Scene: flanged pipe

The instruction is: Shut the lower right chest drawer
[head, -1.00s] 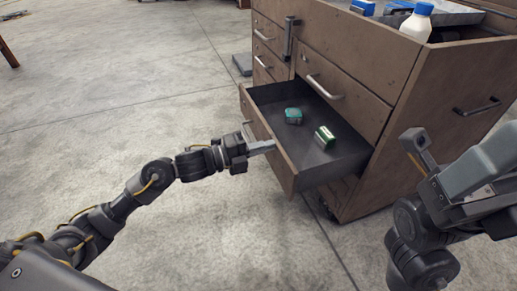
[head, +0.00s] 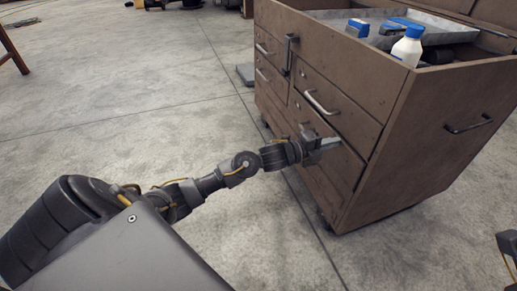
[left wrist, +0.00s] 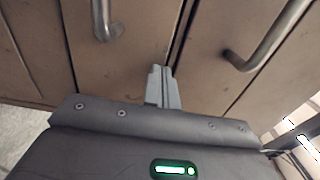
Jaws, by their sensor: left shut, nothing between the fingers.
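The lower right drawer (head: 346,167) of the brown chest (head: 430,125) looks flush with the chest front in the head view, and its inside no longer shows. My left gripper (head: 328,143) is at that drawer's front, below the upper right drawer's handle (head: 322,104). It partly covers the drawer's front. In the left wrist view its fingers (left wrist: 163,78) are shut together and empty, close against brown panels beside a narrow seam. Contact is hard to tell. Only a sliver of my right arm shows at the head view's right edge; its fingers are out of the picture.
A white bottle with a blue cap (head: 408,45) and a metal tray (head: 440,22) are in the chest's open top. A side handle (head: 468,124) sticks out on the right.

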